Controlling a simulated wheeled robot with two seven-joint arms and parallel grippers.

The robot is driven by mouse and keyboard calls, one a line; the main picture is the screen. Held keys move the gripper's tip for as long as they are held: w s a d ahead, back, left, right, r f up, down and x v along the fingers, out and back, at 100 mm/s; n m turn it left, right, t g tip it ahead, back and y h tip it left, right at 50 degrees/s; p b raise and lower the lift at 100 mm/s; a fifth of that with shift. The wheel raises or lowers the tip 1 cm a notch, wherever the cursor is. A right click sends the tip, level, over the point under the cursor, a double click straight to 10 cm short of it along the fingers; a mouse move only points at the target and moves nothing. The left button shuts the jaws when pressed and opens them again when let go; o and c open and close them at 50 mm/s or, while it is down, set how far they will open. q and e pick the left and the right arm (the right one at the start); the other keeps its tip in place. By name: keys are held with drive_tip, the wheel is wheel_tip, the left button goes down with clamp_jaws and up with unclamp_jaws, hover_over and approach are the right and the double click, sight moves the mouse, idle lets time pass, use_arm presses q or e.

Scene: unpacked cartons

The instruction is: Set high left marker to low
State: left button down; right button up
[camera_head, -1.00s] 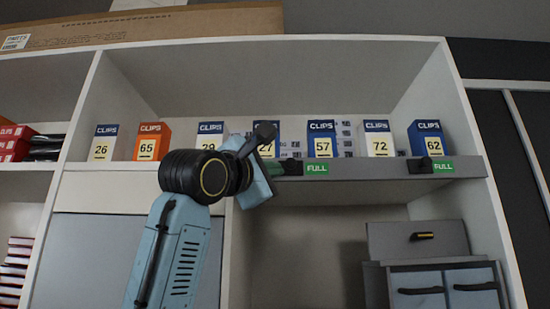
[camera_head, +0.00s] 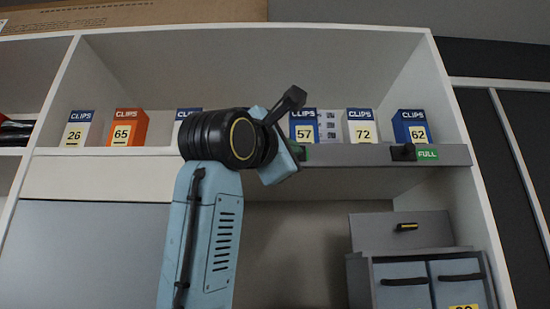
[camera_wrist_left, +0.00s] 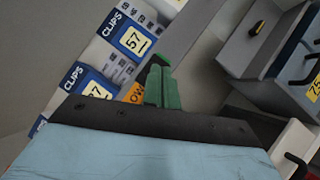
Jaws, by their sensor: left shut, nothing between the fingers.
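The high left marker is a small dark slider on the front edge of the upper shelf (camera_head: 350,157), below the clips box 57 (camera_head: 303,127). In the left wrist view its dark knob (camera_wrist_left: 159,61) is just past my fingertips, and an orange label reading "OW" (camera_wrist_left: 135,93) shows beside them, its first letter hidden. My left gripper (camera_wrist_left: 163,88) has green fingers, shut and empty, close against the knob; I cannot tell whether they touch. In the head view my wrist hides most of this spot. My right gripper is not in view.
Another dark slider (camera_head: 403,152) with a green FULL label (camera_head: 427,153) sits farther right on the same edge. Clips boxes 72 (camera_head: 361,127) and 62 (camera_head: 411,127) stand behind it. A grey drawer unit (camera_head: 420,268) stands below. The space under the shelf is otherwise open.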

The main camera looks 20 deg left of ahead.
use_arm(q)
drive_tip(key=s+a+f+b, duration=0.2)
drive_tip(key=s+a+b, duration=0.1)
drive_tip(key=s, duration=0.2)
drive_tip(key=s+a+f+b, duration=0.2)
drive_tip(key=s+f+b, duration=0.1)
drive_tip(key=s, duration=0.3)
drive_tip(key=shift+s+a+b, duration=0.3)
drive_tip(key=shift+a+b, duration=0.1)
drive_tip(key=shift+b, duration=0.1)
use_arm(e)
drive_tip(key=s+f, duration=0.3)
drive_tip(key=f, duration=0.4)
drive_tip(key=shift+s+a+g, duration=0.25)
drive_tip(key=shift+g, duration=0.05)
